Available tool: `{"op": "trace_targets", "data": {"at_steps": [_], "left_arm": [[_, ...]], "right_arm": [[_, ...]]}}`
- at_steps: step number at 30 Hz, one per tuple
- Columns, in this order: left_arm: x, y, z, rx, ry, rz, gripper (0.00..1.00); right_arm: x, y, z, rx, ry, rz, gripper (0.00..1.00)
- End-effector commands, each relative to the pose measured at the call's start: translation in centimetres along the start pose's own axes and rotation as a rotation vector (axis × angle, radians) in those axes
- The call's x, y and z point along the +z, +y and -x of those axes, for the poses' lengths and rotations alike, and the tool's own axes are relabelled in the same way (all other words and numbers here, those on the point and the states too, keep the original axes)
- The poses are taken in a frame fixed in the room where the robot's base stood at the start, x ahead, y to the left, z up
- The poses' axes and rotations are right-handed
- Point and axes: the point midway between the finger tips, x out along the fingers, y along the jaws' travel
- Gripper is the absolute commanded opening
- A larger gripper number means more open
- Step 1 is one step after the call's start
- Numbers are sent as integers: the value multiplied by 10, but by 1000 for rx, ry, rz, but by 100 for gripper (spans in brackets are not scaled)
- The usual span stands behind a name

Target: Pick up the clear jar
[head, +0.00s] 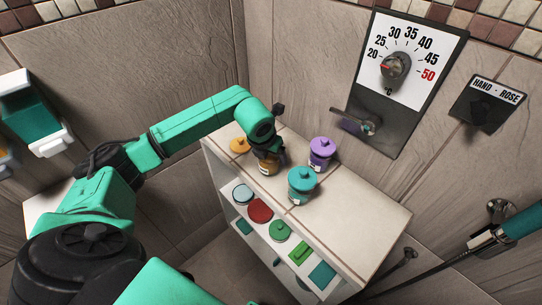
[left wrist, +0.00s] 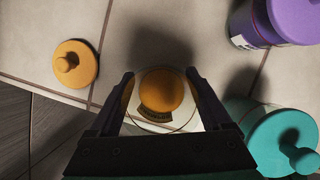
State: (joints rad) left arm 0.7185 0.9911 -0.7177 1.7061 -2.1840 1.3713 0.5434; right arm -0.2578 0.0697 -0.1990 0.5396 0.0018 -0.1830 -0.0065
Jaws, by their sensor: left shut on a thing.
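The clear jar (head: 268,167) stands on the white shelf top, with something amber-orange showing in it and a small label on its front. In the left wrist view the jar (left wrist: 160,122) shows from above as a clear round rim around an orange round shape. My left gripper (head: 266,154) reaches down over the jar from above. In the wrist view its fingers (left wrist: 163,92) lie on either side of the jar, shut on it. The jar looks upright; whether it touches the shelf is hard to tell. My right gripper is not in view.
A teal lidded jar (head: 302,186) and a purple lidded jar (head: 322,154) stand close on the right. An orange knobbed lid (head: 240,146) lies to the left. The shelf top (head: 365,222) is clear toward the front right. Lower shelf holds several coloured items. Walls stand close behind.

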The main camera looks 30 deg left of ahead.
Motion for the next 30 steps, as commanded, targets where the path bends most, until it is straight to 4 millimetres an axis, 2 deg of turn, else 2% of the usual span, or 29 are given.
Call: {"op": "trace_targets", "data": {"at_steps": [5, 8, 12, 15, 18, 22, 30], "left_arm": [[13, 0, 27, -1, -10, 0, 17], [26, 0, 57, -2, -13, -1, 17], [47, -1, 110, -3, -12, 0, 17], [60, -1, 142, -3, -11, 0, 17], [68, -1, 164, -2, -7, -1, 17], [74, 0, 178, -1, -3, -1, 17], [74, 0, 181, 0, -2, -1, 17]], "right_arm": [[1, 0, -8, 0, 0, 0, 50], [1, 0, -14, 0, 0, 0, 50], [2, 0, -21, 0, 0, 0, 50], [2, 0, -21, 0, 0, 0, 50], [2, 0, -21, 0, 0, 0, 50], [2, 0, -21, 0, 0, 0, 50], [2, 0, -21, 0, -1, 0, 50]]}}
